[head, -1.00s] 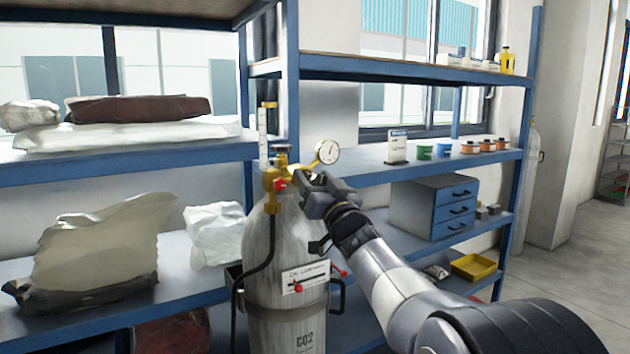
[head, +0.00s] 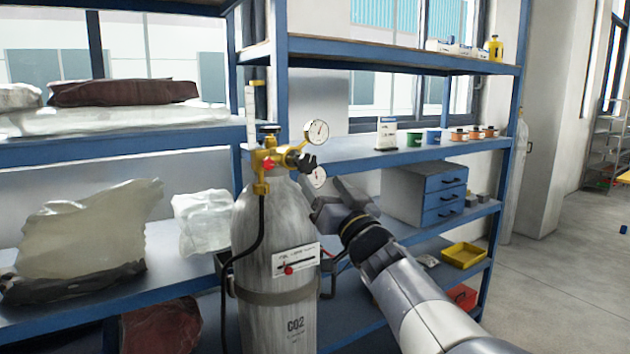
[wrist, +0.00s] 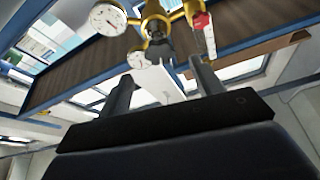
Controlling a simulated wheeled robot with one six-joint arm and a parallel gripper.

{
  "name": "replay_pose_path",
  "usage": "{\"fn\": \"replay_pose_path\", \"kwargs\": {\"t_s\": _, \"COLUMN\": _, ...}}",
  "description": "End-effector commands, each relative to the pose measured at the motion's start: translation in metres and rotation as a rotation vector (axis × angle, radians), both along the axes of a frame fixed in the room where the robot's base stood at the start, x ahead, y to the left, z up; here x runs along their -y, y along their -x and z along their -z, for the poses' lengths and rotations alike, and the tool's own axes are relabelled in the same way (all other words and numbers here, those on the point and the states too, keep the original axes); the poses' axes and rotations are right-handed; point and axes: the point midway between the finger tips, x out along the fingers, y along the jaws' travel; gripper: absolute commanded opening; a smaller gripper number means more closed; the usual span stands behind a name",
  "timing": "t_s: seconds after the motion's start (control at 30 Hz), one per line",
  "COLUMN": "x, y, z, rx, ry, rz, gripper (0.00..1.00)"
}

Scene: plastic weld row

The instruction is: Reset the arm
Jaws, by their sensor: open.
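My gripper (head: 318,190) is in the middle of the head view, just right of the neck of the grey CO2 cylinder (head: 272,225). Its jaws are open and nothing shows between them. A brass regulator (head: 265,165) with a red knob, a black knob and two round gauges sits on top of the cylinder, left of and above my gripper. In the wrist view my gripper's two fingers (wrist: 163,88) are spread apart below the regulator (wrist: 152,25), with a gap between them and it.
Blue shelving (head: 410,148) stands behind, holding small paint pots, a blue drawer unit (head: 425,193) and a yellow tray (head: 464,255). Plastic-wrapped bags (head: 85,235) lie on the left shelves. Open floor (head: 560,270) shows at the right.

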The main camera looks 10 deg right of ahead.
Motion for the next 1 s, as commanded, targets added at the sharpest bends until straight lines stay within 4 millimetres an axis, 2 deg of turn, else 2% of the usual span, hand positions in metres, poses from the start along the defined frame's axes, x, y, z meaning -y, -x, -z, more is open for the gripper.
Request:
{"fn": "replay_pose_path", "kwargs": {"t_s": 0.2, "x": 0.003, "y": 0.011, "z": 0.004, "rx": 0.001, "ry": 0.000, "rz": 0.000, "gripper": 0.63}}
{"fn": "replay_pose_path", "kwargs": {"t_s": 0.57, "x": 0.002, "y": 0.009, "z": 0.003, "rx": 0.000, "ry": -0.001, "rz": 0.000, "gripper": 0.63}}
{"fn": "replay_pose_path", "kwargs": {"t_s": 0.77, "x": -0.003, "y": -0.012, "z": -0.007, "rx": -0.001, "ry": -0.002, "rz": -0.002, "gripper": 0.63}}
{"fn": "replay_pose_path", "kwargs": {"t_s": 1.0, "x": -0.013, "y": -0.052, "z": -0.024, "rx": -0.001, "ry": -0.001, "rz": -0.003, "gripper": 0.63}}
